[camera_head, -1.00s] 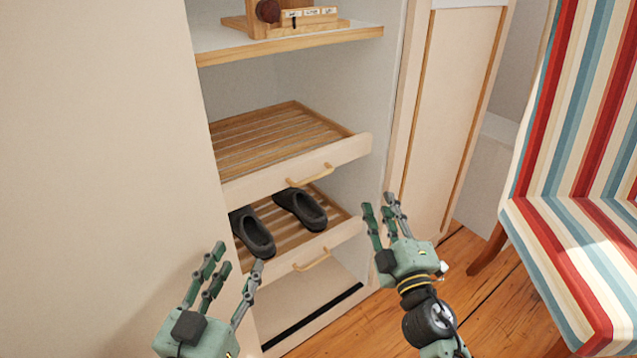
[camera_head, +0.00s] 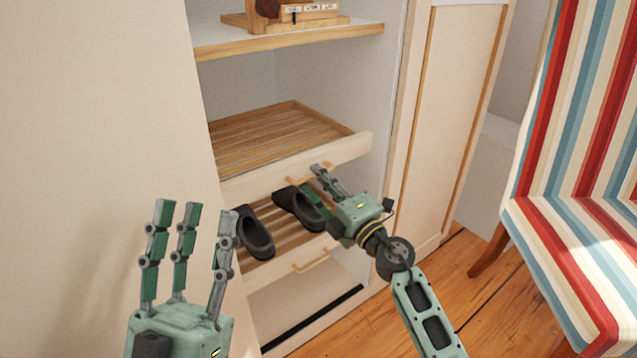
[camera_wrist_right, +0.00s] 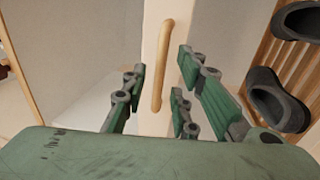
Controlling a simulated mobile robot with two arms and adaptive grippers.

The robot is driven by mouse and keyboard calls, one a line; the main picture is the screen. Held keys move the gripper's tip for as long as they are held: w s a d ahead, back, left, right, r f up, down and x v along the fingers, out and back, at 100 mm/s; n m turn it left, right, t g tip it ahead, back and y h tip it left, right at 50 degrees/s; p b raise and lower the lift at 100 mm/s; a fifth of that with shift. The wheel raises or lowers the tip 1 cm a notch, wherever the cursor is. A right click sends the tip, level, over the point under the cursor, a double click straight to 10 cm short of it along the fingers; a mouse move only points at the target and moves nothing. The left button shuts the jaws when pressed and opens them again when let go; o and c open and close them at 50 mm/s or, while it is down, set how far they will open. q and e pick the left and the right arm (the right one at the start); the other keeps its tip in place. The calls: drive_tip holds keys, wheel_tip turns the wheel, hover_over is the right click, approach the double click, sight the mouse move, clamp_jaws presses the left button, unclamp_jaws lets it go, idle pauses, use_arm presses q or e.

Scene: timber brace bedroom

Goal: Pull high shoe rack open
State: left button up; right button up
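The high shoe rack (camera_head: 255,180) is a slatted wooden shelf with a cream front panel inside the cabinet. Its curved wooden handle (camera_wrist_right: 166,62) runs upright in the right wrist view, between the spread fingers of my right gripper (camera_wrist_right: 160,85). The fingers appear apart from the handle. In the head view my right gripper (camera_head: 317,180) is at the handle, covering part of it. My left gripper (camera_head: 195,220) is open and empty, fingers up, left of the lower rack and away from the handle.
The lower shoe rack (camera_head: 290,268) holds two dark shoes (camera_head: 257,233), close below my right gripper. A shelf (camera_head: 290,42) with a wooden stand is above. A striped chair (camera_head: 575,230) stands at the right. Wood floor shows between the cabinet and chair.

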drive_tip(key=shift+w+a, duration=0.15)
drive_tip(key=shift+c, duration=0.7)
clamp_jaws()
